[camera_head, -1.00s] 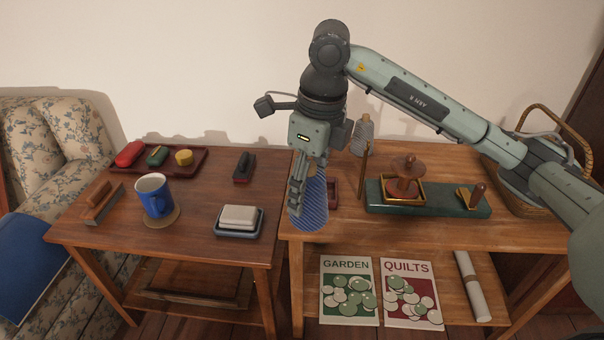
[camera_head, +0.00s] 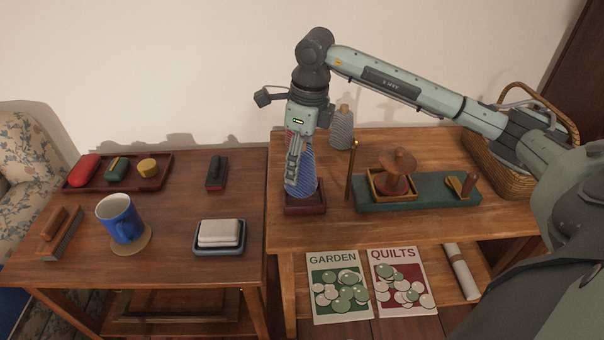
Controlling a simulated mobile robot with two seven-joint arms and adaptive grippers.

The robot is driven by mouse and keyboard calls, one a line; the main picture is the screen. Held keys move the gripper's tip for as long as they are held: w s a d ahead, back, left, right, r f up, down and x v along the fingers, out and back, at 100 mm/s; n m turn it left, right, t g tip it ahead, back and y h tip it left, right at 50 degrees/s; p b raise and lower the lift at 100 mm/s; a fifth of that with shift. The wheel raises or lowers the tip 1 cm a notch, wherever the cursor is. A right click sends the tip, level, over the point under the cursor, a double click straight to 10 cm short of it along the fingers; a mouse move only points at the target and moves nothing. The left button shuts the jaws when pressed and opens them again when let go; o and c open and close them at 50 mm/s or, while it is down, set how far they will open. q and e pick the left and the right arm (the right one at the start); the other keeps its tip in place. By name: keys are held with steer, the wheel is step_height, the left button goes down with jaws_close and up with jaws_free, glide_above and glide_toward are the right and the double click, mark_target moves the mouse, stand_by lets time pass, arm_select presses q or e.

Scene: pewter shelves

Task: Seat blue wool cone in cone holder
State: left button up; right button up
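The blue wool cone (camera_head: 308,178) is upright, with its striped base at the dark red cone holder (camera_head: 306,209) on the right-hand table. Its lower edge overlaps the holder's opening; I cannot tell whether it rests fully inside. My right gripper (camera_head: 293,178) points down at the cone's left front side, its fingers closed against the cone and hiding part of it. The top of the cone is hidden behind the gripper. My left gripper is not in view.
A thin brass post (camera_head: 351,170) and a green base (camera_head: 420,193) with a wooden spool (camera_head: 397,172) stand right of the holder. A blue mug (camera_head: 120,218) and a soap dish (camera_head: 219,238) are on the left table.

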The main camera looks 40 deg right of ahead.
mark_target(302, 175)
steer(key=shift+w+d+f, duration=0.3)
steer(key=shift+d+f, duration=0.1)
steer(key=shift+d, duration=0.25)
step_height(302, 175, down, 4)
steer(key=shift+r, duration=0.1)
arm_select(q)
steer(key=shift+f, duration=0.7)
arm_select(e)
steer(key=shift+f, duration=0.2)
